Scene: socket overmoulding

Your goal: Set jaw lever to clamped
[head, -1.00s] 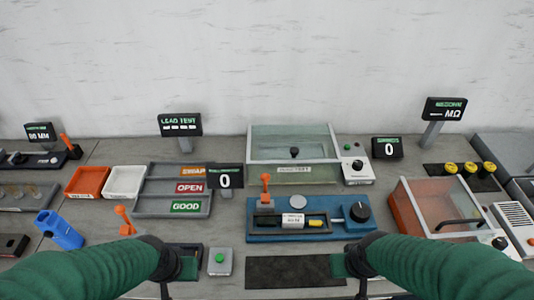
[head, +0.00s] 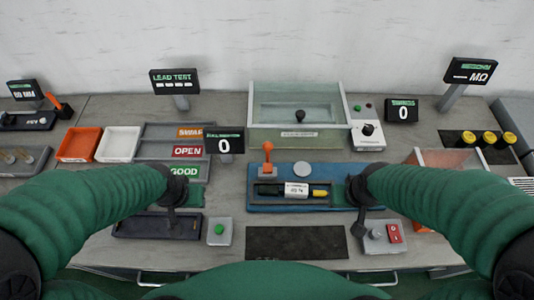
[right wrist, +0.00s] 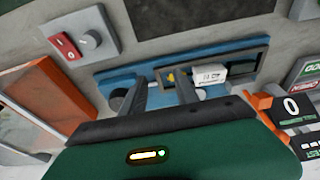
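An orange-knobbed lever (head: 268,157) stands upright at the back left of the blue fixture (head: 340,172). The fixture holds a white-labelled part (head: 297,190) with a yellow end. In the right wrist view the labelled part (right wrist: 208,73) lies beyond my fingers. My right gripper (head: 358,225) is over the fixture's right end, hiding its dial; its fingers (right wrist: 160,92) are apart and empty. My left gripper (head: 170,218) is above the dark tray (head: 125,226) at the left; its fingers are too small to judge. I cannot tell which lever is the jaw lever.
A grey box with a green button (head: 219,230) and a black mat (head: 297,242) lie in front. A red-switch box (head: 394,233) is at the right. Sorting bins (head: 187,133) and a clear-lidded tank (head: 297,118) stand behind. A zero display (head: 224,143) rises left of the fixture.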

